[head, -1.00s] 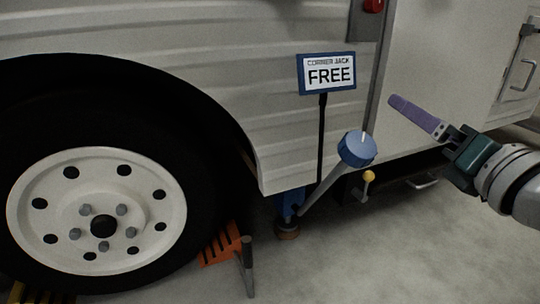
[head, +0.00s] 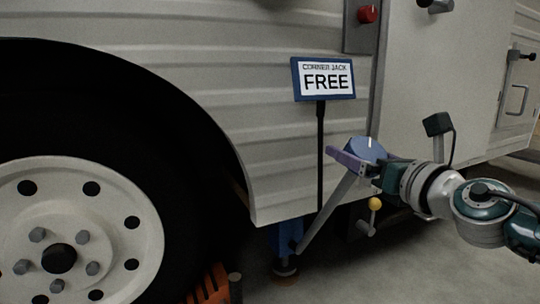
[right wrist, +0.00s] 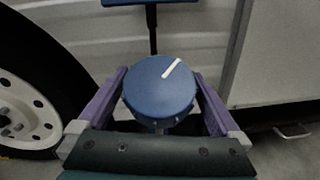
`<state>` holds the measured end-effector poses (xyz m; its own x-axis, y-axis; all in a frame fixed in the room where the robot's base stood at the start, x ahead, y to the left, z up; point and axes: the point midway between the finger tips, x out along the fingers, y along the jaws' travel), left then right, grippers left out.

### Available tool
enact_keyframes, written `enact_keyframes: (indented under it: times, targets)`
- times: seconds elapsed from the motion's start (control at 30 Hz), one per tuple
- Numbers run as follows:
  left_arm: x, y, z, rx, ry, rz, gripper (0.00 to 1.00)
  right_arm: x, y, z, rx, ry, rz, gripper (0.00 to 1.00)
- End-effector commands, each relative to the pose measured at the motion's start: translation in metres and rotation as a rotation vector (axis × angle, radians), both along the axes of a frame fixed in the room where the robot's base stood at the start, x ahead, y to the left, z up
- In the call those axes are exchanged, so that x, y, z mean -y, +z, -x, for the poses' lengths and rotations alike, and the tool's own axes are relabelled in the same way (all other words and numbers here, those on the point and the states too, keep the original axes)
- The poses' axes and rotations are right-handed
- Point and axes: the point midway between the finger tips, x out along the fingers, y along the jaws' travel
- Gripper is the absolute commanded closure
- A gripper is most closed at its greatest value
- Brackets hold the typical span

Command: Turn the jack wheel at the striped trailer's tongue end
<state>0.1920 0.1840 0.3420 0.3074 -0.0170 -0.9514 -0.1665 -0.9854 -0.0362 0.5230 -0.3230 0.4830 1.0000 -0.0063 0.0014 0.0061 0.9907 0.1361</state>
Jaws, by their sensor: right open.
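The blue round jack wheel (head: 364,147) sits at the top of a slanted grey arm (head: 328,212) on the blue corner jack (head: 286,238). It also shows in the right wrist view (right wrist: 158,92), with a white mark pointing up and right. My right gripper (head: 352,159) is open at the wheel. In the right wrist view its purple fingers stand on the left and right sides of the wheel; I cannot tell whether they touch it. The sign (head: 323,79) above reads "CORNER JACK FREE". My left gripper is not in view.
The trailer's ribbed white wall (head: 200,60) rises behind the wheel. A large tyre and white rim (head: 115,205) stand at left, with an orange chock (head: 208,288) by it. A small yellow knob (head: 375,204) is just below my right gripper. Grey floor is open at lower right.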

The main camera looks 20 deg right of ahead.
Motion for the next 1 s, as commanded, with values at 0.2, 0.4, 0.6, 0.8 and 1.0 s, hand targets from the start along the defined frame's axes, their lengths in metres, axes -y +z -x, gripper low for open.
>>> enact_keyframes:
  times: [0.2,0.4,0.6,0.8,1.0]
  targets:
    - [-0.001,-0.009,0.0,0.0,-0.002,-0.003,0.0,0.0,-0.001,-0.017,0.001,0.0,0.0,0.0]
    - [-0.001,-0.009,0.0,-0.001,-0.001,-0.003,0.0,0.0,0.0,-0.019,-0.001,0.0,0.0,0.0]
    - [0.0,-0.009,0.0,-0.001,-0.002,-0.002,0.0,0.0,0.0,-0.019,-0.001,0.0,0.0,0.1]
    - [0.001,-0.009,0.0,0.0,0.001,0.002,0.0,0.0,0.0,-0.019,0.0,0.0,0.0,0.33]
    - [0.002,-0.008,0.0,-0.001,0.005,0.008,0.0,0.0,0.0,-0.019,0.0,0.0,0.0,0.55]
